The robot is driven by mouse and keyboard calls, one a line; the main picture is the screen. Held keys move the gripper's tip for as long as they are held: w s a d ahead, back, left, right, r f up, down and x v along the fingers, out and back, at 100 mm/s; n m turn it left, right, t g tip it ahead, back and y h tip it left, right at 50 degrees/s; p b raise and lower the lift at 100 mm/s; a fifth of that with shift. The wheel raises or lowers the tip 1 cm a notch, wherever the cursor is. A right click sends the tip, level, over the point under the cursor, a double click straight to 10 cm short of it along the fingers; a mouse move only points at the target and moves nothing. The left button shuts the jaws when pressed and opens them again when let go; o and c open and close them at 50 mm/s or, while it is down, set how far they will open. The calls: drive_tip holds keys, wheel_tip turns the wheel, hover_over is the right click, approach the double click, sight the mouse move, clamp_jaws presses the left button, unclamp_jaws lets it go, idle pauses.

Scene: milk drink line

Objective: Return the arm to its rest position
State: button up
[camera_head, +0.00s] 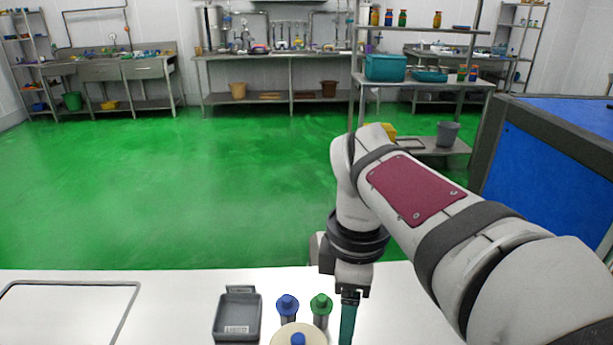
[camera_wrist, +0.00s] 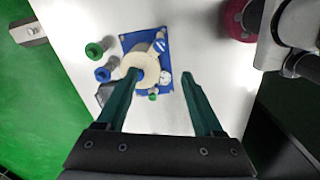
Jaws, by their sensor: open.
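Beyond the fingertips lies a cream round piece with a blue knob (camera_wrist: 145,63) on a blue mat (camera_wrist: 131,41). The left fingertip overlaps the round piece in the picture; I cannot tell the gap in height. In the head view the lower fingers are cut off by the frame edge.
The left of the table (camera_head: 175,310) is mostly bare. A blue-panelled frame (camera_head: 545,165) stands at the right. Shelves and benches line the back.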

drive_tip(key=s+f+m+y, duration=0.1)
drive_tip(key=s+f+m, duration=0.3)
drive_tip(key=s+m, duration=0.4)
drive_tip(key=s+a+f+m, duration=0.1)
drive_tip(key=s+f+m, duration=0.4)
drive_tip(key=s+m, duration=0.4)
drive_tip(key=m, duration=0.3)
drive_tip(key=shift+f+m+y, duration=0.3)
drive_tip(key=shift+m+y, duration=0.1)
